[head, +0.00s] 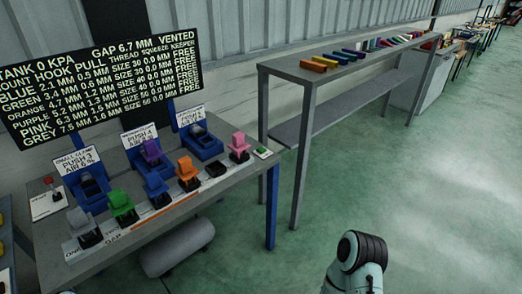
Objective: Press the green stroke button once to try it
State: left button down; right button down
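A small green button (262,151) sits on a white plate at the right end of the grey workbench (205,192), just right of the pink device (239,147). Nothing covers or touches it. Whether it is pressed is too small to tell. Neither of my grippers is in view; only a rounded dark and pale link of my own arm shows at the bottom, right of the bench and apart from it.
Several coloured devices stand on the bench, including a green one (122,206) and an orange one (188,172). A red knob (48,181) is at its left end. A black text board (98,75) stands behind. A tall grey table (345,72) is further right. Green floor (440,190) is clear.

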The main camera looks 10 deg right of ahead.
aim_at(261, 149)
jog(key=i+l, duration=0.25)
jog(key=i+l+u, duration=0.1)
jog(key=i+l, duration=0.2)
jog(key=l, duration=0.2)
jog(key=i+l, duration=0.25)
jog(key=l, duration=0.15)
jog(key=i+l+u, duration=0.1)
jog(key=i+l, duration=0.4)
jog(key=l, duration=0.3)
jog(key=i+l+u, duration=0.1)
jog(key=l, duration=0.3)
jog(key=i, duration=0.1)
